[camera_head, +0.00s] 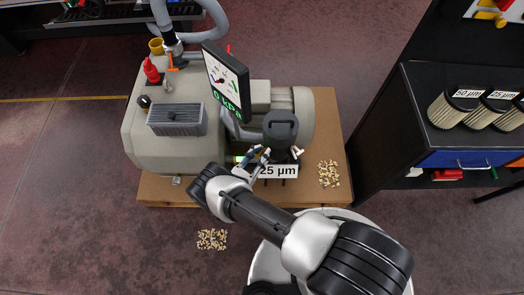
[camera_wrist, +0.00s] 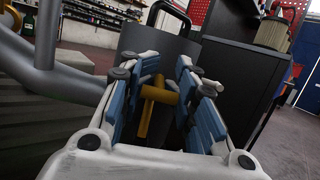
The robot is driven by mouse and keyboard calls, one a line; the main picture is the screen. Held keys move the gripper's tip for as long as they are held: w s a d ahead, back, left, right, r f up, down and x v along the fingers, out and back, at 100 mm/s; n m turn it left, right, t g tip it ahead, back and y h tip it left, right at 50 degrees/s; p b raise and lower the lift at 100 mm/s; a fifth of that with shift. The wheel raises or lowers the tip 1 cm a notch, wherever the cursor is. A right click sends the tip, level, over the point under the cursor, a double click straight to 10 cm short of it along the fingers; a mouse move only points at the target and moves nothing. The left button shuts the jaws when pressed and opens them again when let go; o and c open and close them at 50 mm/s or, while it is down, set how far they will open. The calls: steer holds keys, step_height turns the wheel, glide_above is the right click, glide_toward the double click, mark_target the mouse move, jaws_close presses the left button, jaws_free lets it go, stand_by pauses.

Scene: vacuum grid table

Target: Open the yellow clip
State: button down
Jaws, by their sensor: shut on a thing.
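In the wrist view the yellow clip (camera_wrist: 148,112) shows as a T-shaped piece on the front of a dark grey canister. My gripper (camera_wrist: 168,92) has its blue-padded fingers on both sides of the clip and is shut on it. In the head view my gripper (camera_head: 258,158) is at the front of the dark canister (camera_head: 281,128), just above the "25 µm" label (camera_head: 278,171). The clip itself is too small or hidden to make out in the head view.
The vacuum machine (camera_head: 165,140) stands on a wooden pallet (camera_head: 160,190), with a tilted display (camera_head: 226,82) beside the canister. Spilled pellets lie on the pallet (camera_head: 329,174) and floor (camera_head: 212,239). A dark cabinet (camera_head: 430,100) with filters (camera_head: 453,108) stands at right.

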steer(key=shift+w, duration=0.1)
steer(key=c, duration=1.1)
jaws_free()
steer(key=v, duration=0.7)
steer(key=shift+s+a, duration=0.15)
steer(key=shift+s, duration=0.1)
steer(key=shift+f, duration=0.1)
steer(key=shift+c, duration=0.5)
